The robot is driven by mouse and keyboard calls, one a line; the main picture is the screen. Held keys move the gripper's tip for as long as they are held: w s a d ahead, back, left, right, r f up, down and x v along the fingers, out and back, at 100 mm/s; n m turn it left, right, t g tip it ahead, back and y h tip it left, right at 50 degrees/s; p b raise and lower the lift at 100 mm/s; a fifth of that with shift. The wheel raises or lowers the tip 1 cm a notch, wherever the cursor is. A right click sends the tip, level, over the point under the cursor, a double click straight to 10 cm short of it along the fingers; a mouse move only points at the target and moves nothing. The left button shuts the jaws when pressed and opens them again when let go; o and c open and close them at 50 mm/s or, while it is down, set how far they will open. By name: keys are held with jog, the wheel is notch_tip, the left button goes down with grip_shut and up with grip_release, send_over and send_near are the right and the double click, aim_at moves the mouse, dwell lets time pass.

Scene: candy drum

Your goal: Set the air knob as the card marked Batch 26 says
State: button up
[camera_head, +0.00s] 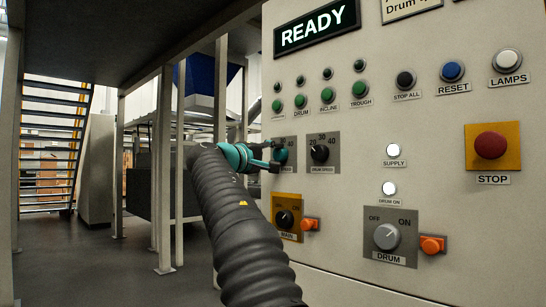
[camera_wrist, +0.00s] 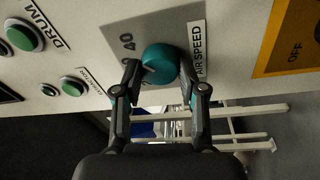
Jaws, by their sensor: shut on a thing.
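The air knob is a round teal knob (camera_wrist: 160,62) on a grey plate labelled AIR SPEED in the wrist view. In the head view the knob (camera_head: 281,155) is partly hidden by my gripper (camera_head: 270,158). My gripper, also in the wrist view (camera_wrist: 167,78), is shut on the knob, one finger on each side. A 40 shows on the plate's scale; the other marks are partly hidden, and I cannot read the pointer surely. A card (camera_head: 410,6) is cut off at the top; only part of a drum line shows, and no Batch 26 marking is visible.
A DRUM SPEED knob (camera_head: 320,153) sits close right of the air knob. Green buttons (camera_head: 300,98) are above. The yellow MAIN switch plate (camera_head: 287,217) is below. A red STOP button (camera_head: 491,145) is far right. A READY display (camera_head: 317,26) is lit.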

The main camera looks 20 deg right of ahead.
jog(key=o, duration=1.1)
jog(key=shift+o, duration=0.2)
jog(key=v, duration=1.2)
